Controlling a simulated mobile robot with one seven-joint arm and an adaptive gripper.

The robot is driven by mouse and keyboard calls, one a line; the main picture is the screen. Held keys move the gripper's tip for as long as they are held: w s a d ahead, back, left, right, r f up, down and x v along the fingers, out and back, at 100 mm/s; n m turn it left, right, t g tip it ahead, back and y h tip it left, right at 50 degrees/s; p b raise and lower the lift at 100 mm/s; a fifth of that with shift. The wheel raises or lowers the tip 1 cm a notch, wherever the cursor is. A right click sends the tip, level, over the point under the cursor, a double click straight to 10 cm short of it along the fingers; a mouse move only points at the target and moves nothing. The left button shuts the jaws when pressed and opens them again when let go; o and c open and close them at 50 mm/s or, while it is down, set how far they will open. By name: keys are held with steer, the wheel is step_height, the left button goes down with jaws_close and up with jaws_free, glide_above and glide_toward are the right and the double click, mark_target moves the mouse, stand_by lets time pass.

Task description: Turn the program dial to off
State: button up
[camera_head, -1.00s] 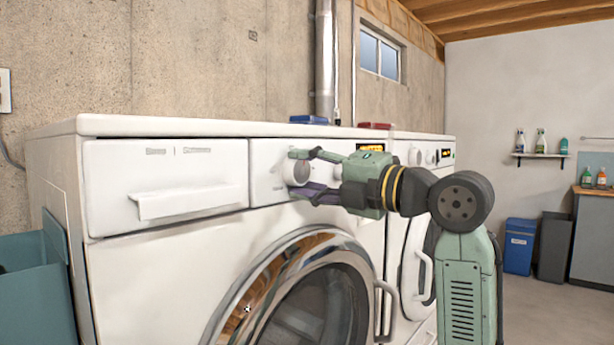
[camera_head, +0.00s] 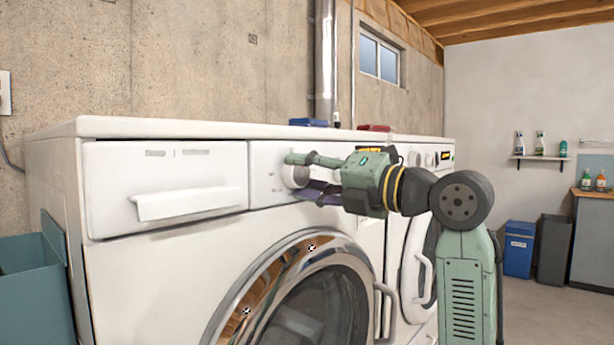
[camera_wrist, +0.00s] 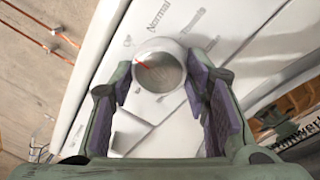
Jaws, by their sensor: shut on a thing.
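The program dial (camera_head: 296,175) is a round white knob on the control panel of the near front-loading washer (camera_head: 160,270). In the wrist view the dial (camera_wrist: 165,72) has a red pointer line at its upper-left side, and printed program words, "Normal" among them, lie around it. My gripper (camera_head: 294,176) has one finger above and one below the dial in the head view. In the wrist view the fingers of my gripper (camera_wrist: 158,76) are on either side of the knob, shut on it. I cannot read which program the pointer marks.
A blue box (camera_head: 308,122) and a red box (camera_head: 375,128) lie on top of the machines. A second white machine (camera_head: 420,235) stands to the right. A teal bin (camera_head: 40,295) stands at the left. Open floor lies at the right.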

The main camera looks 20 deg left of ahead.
steer(key=o, duration=1.2)
steer(key=shift+c, duration=0.2)
steer(key=shift+d, duration=0.1)
steer(key=v, duration=1.2)
